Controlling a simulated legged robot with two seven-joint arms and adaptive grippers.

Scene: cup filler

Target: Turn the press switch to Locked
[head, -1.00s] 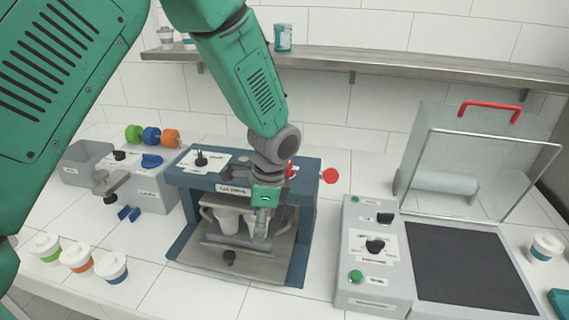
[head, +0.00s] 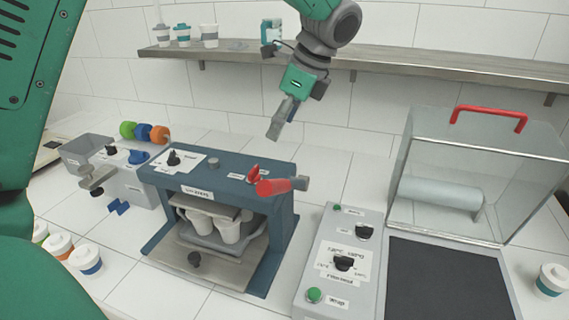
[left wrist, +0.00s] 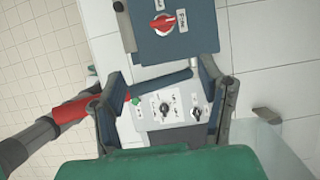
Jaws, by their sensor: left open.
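The press (head: 215,185) is a blue-grey frame with white cups (head: 229,229) on a tray inside. Its red press switch (head: 253,174) sits on the top plate, and also shows at the top of the left wrist view (left wrist: 163,24). Its labels are too small to read there, so I cannot tell its setting. A red handle (head: 274,187) at the press's right side partly overlaps the switch's surroundings. My left gripper (head: 276,128) is open and empty, above the press and apart from the switch. In the left wrist view its fingers (left wrist: 162,85) are spread. My right gripper is not in view.
A control box (head: 340,262) with dark knobs and green buttons stands right of the press, beside a dark pad and clear cover (head: 450,200) with a red handle. A shelf (head: 400,75) runs behind. Lidded cups (head: 86,260) stand at front left.

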